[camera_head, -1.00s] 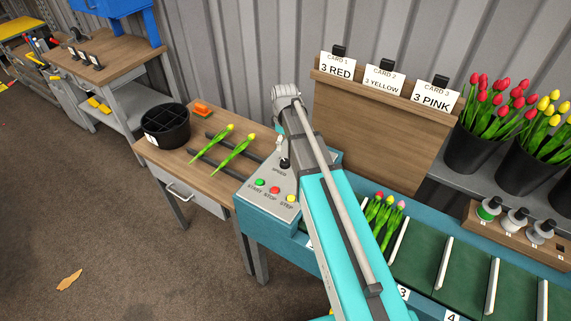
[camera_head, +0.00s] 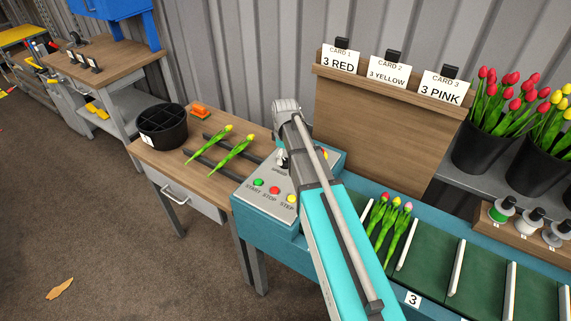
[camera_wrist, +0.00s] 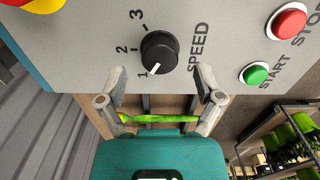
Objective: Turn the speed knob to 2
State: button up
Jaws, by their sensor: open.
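The speed knob (camera_wrist: 160,52) is a round black dial on the grey control panel (camera_wrist: 80,55). In the wrist view its white pointer mark aims at the 1, with the 2 and 3 further round the scale. My gripper (camera_wrist: 161,80) is open, its two fingers apart just below the knob in that picture, one toward each side. Nothing is between the fingertips, and they do not visibly touch the knob. In the head view my arm largely hides the gripper and knob above the panel (camera_head: 266,200).
Green start (camera_wrist: 256,74) and red stop (camera_wrist: 289,21) buttons sit right of the knob. In the head view, two yellow tulips (camera_head: 232,155) lie on the side table, and a bunch of tulips (camera_head: 388,225) lies on the conveyor.

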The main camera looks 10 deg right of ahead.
jog(key=shift+f+b, duration=0.7)
jog(key=shift+f, duration=0.25)
jog(key=shift+c, duration=0.2)
jog(key=c, duration=1.1)
jog(key=shift+m, duration=0.5)
jog(key=m, duration=1)
jog(key=shift+w+m, duration=0.1)
jog(key=shift+m, duration=0.3)
